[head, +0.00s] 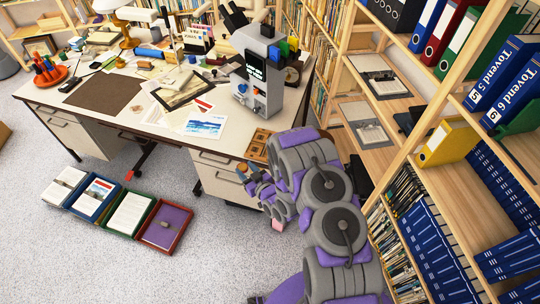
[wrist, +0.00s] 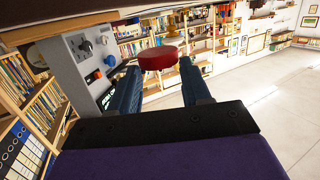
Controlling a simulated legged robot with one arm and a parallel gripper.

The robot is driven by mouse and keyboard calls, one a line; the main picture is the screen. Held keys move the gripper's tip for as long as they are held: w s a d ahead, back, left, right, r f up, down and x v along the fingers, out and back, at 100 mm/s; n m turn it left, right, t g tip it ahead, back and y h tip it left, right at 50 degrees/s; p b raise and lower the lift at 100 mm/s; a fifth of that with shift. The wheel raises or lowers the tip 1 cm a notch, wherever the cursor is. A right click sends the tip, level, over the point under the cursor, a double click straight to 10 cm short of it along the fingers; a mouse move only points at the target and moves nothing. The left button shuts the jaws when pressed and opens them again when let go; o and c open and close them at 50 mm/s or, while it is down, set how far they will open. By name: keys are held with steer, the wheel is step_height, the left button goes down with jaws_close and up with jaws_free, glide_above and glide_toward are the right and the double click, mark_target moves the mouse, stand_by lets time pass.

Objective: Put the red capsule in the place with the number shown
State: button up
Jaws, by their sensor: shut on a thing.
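The red capsule (wrist: 158,60) shows in the wrist view between the tips of two dark blue fingers. My gripper (wrist: 160,72) is shut on it. In the head view my arm reaches to the desk's front right corner, and the capsule cannot be made out there. A grey machine (head: 258,72) with a dark screen and small green-white text stands on the desk; the text is too small to read. It also shows at the left of the wrist view (wrist: 82,58). A wooden tray (head: 258,146) with several compartments lies at the desk's right edge; its markings are unreadable.
The white desk (head: 140,115) holds papers, books and a red pen holder (head: 48,72). A wooden shelf with binders (head: 450,140) stands close on the right.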

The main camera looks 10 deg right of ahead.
steer(key=w+d+b, duration=0.1)
steer(key=w+d, duration=0.1)
steer(key=d, duration=0.2)
steer(key=w+d, duration=0.3)
steer(key=w+d+f+b, duration=0.1)
steer(key=w+d, duration=0.2)
steer(key=d, duration=0.1)
steer(key=shift+d+f+b, duration=0.1)
steer(key=shift+d+b, duration=0.2)
steer(key=shift+d, duration=0.05)
steer(key=shift+w+d, duration=0.4)
steer(key=shift+w, duration=0.1)
steer(key=shift+d+f, duration=0.15)
steer(key=shift+d, duration=0.05)
steer(key=f, duration=0.1)
steer(key=d+f+b, duration=0.1)
steer(key=f, duration=0.1)
steer(key=shift+d+f, duration=0.1)
steer(key=shift+f, duration=0.15)
steer(key=shift+a, duration=0.5)
steer(key=o, duration=0.9)
steer(key=shift+r, duration=0.1)
steer(key=shift+c, duration=0.2)
steer(key=shift+o, duration=0.9)
steer(key=shift+d, duration=0.3)
steer(key=shift+a, duration=0.15)
